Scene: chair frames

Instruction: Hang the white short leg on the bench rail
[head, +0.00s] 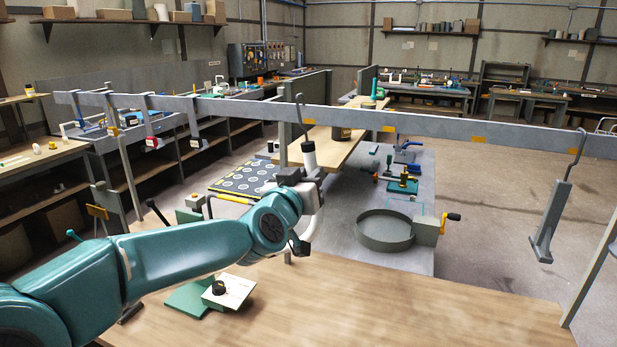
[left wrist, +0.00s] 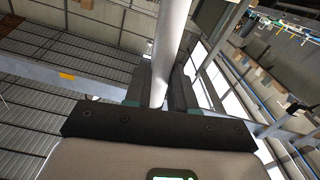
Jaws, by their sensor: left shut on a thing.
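The white short leg (head: 308,154) stands roughly upright in my left gripper (head: 312,174), with a thin dark hook rising from its top. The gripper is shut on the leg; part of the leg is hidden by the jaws. The bench rail (head: 350,118) is a long grey bar across the head view, with yellow marks. The hook's tip shows slightly above the rail's top edge; I cannot tell whether it touches the rail. In the left wrist view the white leg (left wrist: 172,40) runs up from between the fingers (left wrist: 160,88). My right gripper is out of view.
A grey leg (head: 551,215) hangs by its hook from the rail at right. Several hooked pieces, one with a red part (head: 152,141), hang at left. A wooden tabletop (head: 420,305) lies in front; a round grey pan (head: 384,229) stands beyond it.

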